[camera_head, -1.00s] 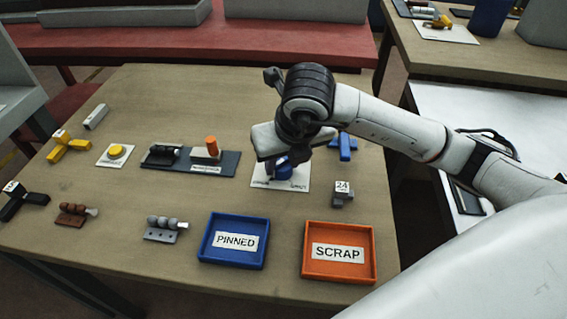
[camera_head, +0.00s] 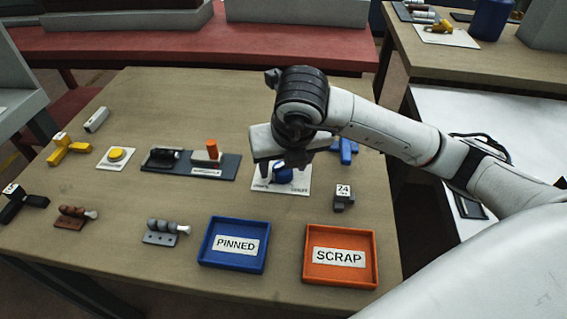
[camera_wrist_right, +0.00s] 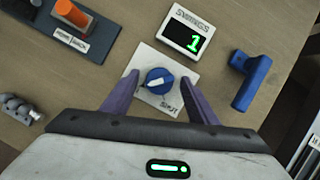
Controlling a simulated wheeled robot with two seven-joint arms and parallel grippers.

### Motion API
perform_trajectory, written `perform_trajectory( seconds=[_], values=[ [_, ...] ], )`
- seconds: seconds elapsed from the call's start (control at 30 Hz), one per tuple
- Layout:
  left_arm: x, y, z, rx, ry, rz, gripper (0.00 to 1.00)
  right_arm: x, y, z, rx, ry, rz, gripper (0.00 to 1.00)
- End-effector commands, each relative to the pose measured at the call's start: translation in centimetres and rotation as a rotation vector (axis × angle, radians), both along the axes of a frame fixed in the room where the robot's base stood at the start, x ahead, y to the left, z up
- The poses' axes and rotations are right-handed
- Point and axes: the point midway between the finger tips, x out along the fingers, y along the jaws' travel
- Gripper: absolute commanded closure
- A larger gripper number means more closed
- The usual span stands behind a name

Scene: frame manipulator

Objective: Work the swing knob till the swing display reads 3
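The swing knob (camera_wrist_right: 159,81) is a blue dial with a white pointer on a white plate, seen in the right wrist view; it also shows partly under my gripper in the head view (camera_head: 283,175). The swing display (camera_wrist_right: 187,30) reads a green 1 in the right wrist view. My right gripper (camera_wrist_right: 156,83) is open, with one purple finger on each side of the knob. Gaps show between fingers and knob; the height above it is hard to tell. In the head view my right gripper (camera_head: 286,171) hides the display. My left gripper is not in view.
A dark base with an orange post (camera_head: 211,148) is left of the knob, and a blue part (camera_head: 344,147) is right of it. A blue PINNED tray (camera_head: 207,253) and an orange SCRAP tray (camera_head: 309,274) stand at the front. The front-left tabletop has free room.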

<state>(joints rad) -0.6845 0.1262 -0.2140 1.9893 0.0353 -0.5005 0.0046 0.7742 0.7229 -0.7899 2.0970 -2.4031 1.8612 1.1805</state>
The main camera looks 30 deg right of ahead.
Motion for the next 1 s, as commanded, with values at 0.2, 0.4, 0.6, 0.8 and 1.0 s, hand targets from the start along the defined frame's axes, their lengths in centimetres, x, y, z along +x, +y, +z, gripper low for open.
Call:
perform_trajectory(
  seconds=[0.2,0.4,0.6,0.8,1.0],
  values=[
    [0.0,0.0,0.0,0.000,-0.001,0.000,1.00,0.0,0.0,0.1,0.001,0.000,0.001,0.47],
    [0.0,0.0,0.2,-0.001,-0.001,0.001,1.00,-0.8,0.3,2.3,0.002,-0.005,0.003,0.47],
    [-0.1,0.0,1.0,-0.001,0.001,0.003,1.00,-2.2,0.6,6.5,-0.001,-0.007,0.004,0.47],
    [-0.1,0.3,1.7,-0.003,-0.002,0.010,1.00,-3.4,0.9,9.0,-0.002,-0.004,0.002,0.47],
    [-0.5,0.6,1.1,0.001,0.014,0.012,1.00,-3.8,1.1,9.6,-0.001,-0.001,0.001,0.47]
  ],
)
